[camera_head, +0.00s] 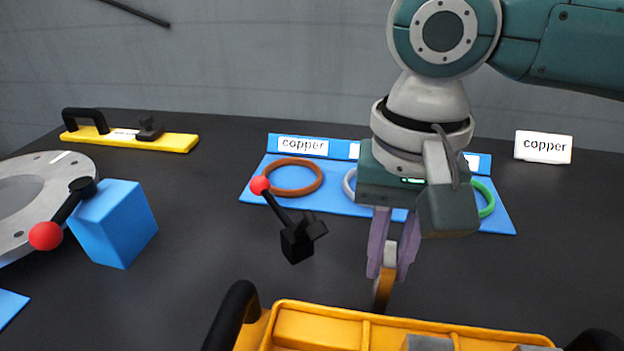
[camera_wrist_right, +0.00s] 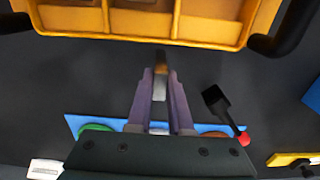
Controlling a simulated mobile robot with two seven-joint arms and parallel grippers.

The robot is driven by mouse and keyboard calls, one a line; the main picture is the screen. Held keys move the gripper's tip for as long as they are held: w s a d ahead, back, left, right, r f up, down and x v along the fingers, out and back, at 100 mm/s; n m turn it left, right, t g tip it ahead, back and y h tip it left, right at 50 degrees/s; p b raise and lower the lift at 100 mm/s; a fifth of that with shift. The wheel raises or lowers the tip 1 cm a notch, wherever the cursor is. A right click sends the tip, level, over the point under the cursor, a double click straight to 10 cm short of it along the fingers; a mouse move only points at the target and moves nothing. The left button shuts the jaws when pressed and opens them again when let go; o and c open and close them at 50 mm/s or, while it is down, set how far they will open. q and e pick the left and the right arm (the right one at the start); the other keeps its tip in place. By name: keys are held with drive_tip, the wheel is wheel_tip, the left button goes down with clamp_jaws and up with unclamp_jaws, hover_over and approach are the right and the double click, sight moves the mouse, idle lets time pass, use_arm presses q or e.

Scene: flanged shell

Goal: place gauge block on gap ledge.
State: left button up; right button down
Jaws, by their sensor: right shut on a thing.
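My right gripper (camera_head: 393,255) is shut on the gauge block (camera_head: 383,288), a small narrow piece with a grey upper part and an orange-brown lower part. The block hangs below the fingertips, just behind the yellow tray. In the right wrist view, the gripper (camera_wrist_right: 160,95) holds the block (camera_wrist_right: 161,65) between two purple fingers, its far end pointing toward the tray. A grey flanged ring (camera_head: 75,168) lies at the left edge, with a blue block (camera_head: 115,225) beside it. I cannot tell which surface is the gap ledge. My left gripper is not in view.
The yellow compartmented tray (camera_head: 320,312) with black handles fills the front. A black clamp with a red knob (camera_head: 297,238) stands mid-table. A blue ring board (camera_head: 330,200) lies behind. A yellow handled bar (camera_head: 150,141) and a "copper" sign (camera_head: 543,147) stand farther back.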

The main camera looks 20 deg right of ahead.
drive_tip(key=c, duration=0.8)
unclamp_jaws()
drive_tip(key=shift+c, duration=0.2)
